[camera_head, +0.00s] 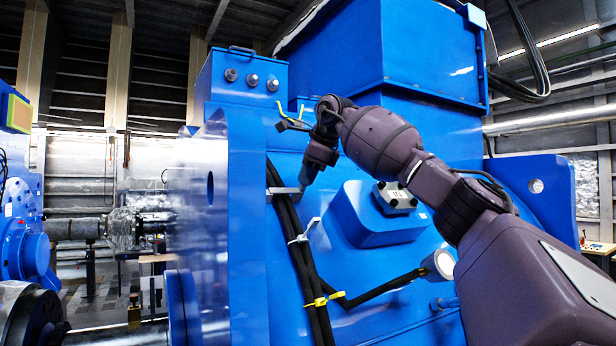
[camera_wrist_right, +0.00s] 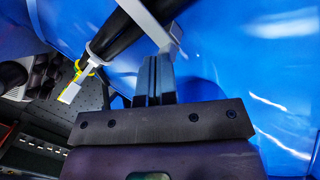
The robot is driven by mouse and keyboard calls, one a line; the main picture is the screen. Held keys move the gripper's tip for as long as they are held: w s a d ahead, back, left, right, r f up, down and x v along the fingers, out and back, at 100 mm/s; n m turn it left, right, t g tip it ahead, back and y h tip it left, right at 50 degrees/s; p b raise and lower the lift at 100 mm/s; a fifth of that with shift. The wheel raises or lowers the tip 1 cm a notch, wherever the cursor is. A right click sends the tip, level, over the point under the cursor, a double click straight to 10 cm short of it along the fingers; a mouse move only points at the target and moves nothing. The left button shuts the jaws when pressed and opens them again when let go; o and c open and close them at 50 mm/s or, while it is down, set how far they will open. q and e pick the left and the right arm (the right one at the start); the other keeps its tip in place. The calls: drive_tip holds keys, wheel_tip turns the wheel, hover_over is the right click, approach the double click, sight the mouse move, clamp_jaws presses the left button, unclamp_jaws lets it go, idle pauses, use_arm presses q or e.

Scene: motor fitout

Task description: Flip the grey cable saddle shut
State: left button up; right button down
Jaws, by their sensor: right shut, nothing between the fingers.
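The grey cable saddle (camera_head: 284,191) is a small bar at the upper part of the black cable bundle (camera_head: 300,247) on the blue motor housing. In the right wrist view the saddle (camera_wrist_right: 150,22) shows as a pale grey strip running slantwise across the cables (camera_wrist_right: 118,32), its end beside my fingertips. I cannot tell whether it is latched. My right gripper (camera_head: 305,185) points down beside the saddle's right end. In its wrist view the right gripper (camera_wrist_right: 155,65) has its fingers together and empty, close to the strip; contact is unclear. My left gripper is out of view.
A pale tie (camera_head: 303,232) and a yellow tie (camera_head: 322,300) hold the cables lower down. A blue raised box (camera_head: 365,215) with a grey connector (camera_head: 396,195) stands right of the cables. A blue flange plate (camera_head: 228,220) stands close on the left.

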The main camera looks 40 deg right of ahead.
drive_tip(key=shift+a+r, duration=0.2)
drive_tip(key=shift+a, duration=0.45)
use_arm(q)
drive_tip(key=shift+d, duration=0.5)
use_arm(e)
drive_tip(key=v, duration=1.4)
drive_tip(key=shift+s+a+f, duration=0.15)
drive_tip(key=shift+s+a, duration=0.05)
drive_tip(key=shift+a, duration=0.35)
